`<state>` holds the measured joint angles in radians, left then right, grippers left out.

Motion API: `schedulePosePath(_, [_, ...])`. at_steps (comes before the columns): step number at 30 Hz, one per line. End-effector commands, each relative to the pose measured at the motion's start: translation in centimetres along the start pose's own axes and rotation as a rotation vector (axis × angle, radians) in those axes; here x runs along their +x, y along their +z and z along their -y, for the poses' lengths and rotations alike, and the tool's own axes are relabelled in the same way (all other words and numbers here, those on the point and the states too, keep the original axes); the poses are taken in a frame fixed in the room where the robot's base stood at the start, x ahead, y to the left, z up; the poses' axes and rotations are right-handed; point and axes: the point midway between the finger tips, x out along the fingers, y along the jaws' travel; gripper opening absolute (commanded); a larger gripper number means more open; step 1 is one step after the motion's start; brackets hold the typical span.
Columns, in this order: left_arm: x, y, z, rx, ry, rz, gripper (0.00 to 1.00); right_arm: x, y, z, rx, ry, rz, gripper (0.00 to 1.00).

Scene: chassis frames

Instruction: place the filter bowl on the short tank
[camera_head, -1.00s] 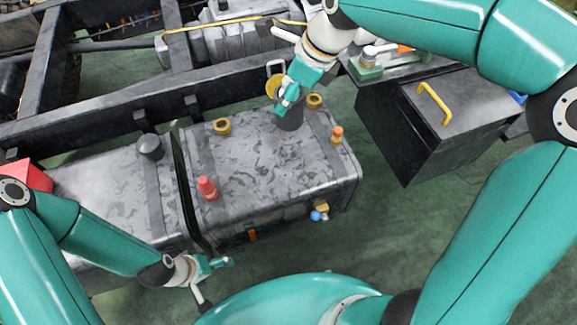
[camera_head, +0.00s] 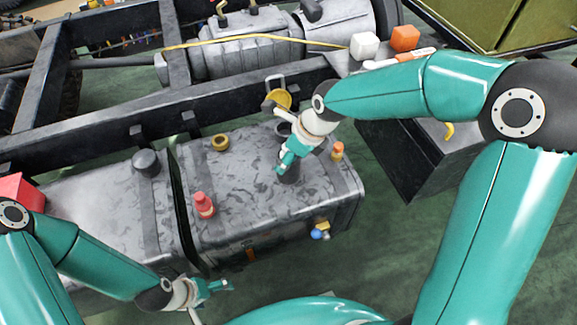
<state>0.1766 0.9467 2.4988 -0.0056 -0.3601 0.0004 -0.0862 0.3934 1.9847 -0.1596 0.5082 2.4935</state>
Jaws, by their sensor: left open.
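Two mottled grey tanks lie side by side, the left one partly behind my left arm and the right one (camera_head: 240,215) in full view. I cannot tell by length which is the short tank. My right gripper (camera_head: 286,163) is over the right tank's top, shut on a dark grey cylinder (camera_head: 289,174), seemingly the filter bowl, partly hidden by the fingers. I cannot tell whether it touches the tank. My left gripper (camera_head: 222,287) is open and empty in front of the tanks.
The right tank has a brass ring (camera_head: 220,142), a red fitting (camera_head: 204,205), an orange-topped fitting (camera_head: 337,151) and a raised gold lid (camera_head: 279,98). A black cap (camera_head: 146,162) stands on the left tank. A dark box (camera_head: 400,160) is at right, the frame rail (camera_head: 100,122) behind.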

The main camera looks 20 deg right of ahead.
Motion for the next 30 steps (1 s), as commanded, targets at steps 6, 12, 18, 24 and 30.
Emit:
schedulePosePath(6, [0.5, 0.0, 0.2, 0.000, 0.000, 0.000, 0.90, 2.5, -1.0, -0.1, 0.001, 0.003, -0.002, 0.00])
schedulePosePath(12, [0.6, 0.0, 0.2, 0.000, 0.000, 0.000, 0.90, 4.0, -1.6, 0.0, 0.000, 0.000, 0.001, 0.00])
schedulePosePath(18, [0.6, 0.0, 0.2, 0.000, 0.000, 0.000, 0.90, 4.0, -1.6, 0.0, -0.001, 0.000, 0.001, 0.00])
schedulePosePath(24, [0.7, 0.0, 0.2, 0.000, 0.000, 0.000, 0.90, 4.1, -1.6, -0.1, -0.001, 0.001, 0.000, 0.77])
schedulePosePath(30, [0.7, 0.0, 0.2, 0.000, 0.000, 0.000, 0.90, 4.1, -1.6, -0.1, -0.002, 0.001, 0.000, 0.84])
